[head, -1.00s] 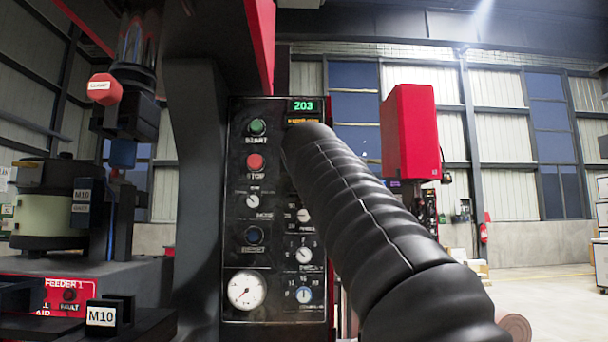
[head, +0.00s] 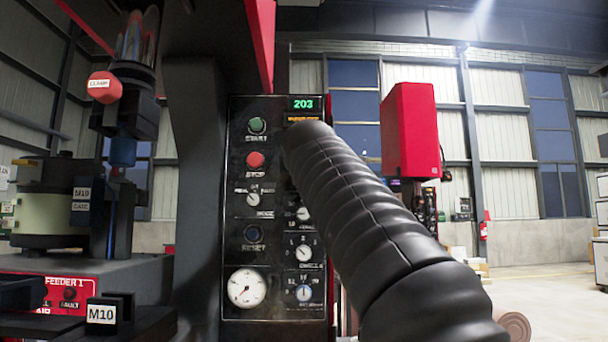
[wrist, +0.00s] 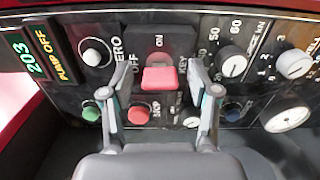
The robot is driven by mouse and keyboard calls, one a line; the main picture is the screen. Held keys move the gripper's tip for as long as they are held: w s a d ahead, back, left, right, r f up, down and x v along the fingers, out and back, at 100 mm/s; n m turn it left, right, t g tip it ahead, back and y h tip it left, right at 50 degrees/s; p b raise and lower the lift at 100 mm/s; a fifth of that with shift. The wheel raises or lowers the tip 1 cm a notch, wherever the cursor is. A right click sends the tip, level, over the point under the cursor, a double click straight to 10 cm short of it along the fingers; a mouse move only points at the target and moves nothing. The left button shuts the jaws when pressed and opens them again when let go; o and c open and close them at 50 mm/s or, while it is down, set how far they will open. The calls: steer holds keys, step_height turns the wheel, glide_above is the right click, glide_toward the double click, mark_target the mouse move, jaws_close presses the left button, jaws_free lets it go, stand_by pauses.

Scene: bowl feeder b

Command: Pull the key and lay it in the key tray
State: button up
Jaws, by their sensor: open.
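The key has a red head (wrist: 160,78) and sits in the black key switch (wrist: 160,42), marked ON, OFF and KEY, on the control panel in the wrist view. My gripper (wrist: 154,70) is open, with one finger to the left of the key head and one to the right. Gaps show on both sides, and nothing is held. In the head view my ribbed black arm covers the key and my gripper. I cannot make out a key tray in either view.
The dark control panel (head: 240,210) carries buttons, several knobs and a gauge (head: 247,289). Green (wrist: 91,111) and red (wrist: 138,112) buttons lie close to the fingers. A red box (head: 408,130) is right of the panel, and feeder machinery (head: 50,210) is left.

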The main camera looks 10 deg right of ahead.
jaws_close()
steer(key=shift+s, duration=0.15)
steer(key=shift+s+a+b, duration=0.2)
steer(key=shift+s+b, duration=0.15)
steer(key=shift+s, duration=0.6)
steer(key=shift+s+a+b, duration=0.2)
steer(key=shift+s+b, duration=0.1)
steer(key=shift+s, duration=0.6)
steer(key=shift+s+a+b, duration=0.2)
steer(key=shift+s+b, duration=0.15)
steer(key=shift+s, duration=0.6)
